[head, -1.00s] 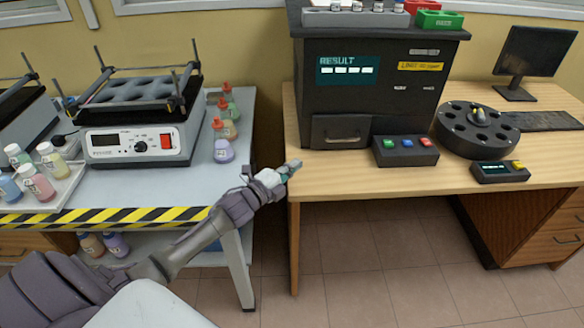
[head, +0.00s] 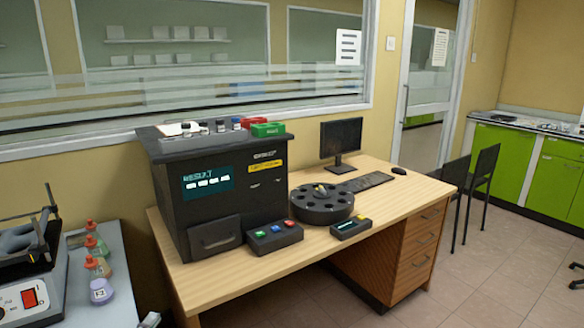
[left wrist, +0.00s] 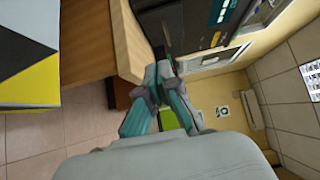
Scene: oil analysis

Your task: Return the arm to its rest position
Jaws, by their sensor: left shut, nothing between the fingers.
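My left gripper (left wrist: 161,72) shows in the left wrist view with its grey and teal fingers shut and nothing between them. It points toward the wooden desk (left wrist: 116,40) edge and the dark analyser. In the head view only a small tip of the left gripper (head: 150,320) shows at the bottom edge, in the gap between the grey bench and the desk. The rest of that arm is out of the head view. My right gripper is in no view.
The analyser (head: 225,195) with its result screen stands on the desk. A round black carousel (head: 320,207) and button boxes sit beside it. The grey bench (head: 110,312) at left holds small bottles and a heater-like device. Open floor (head: 480,285) lies at right.

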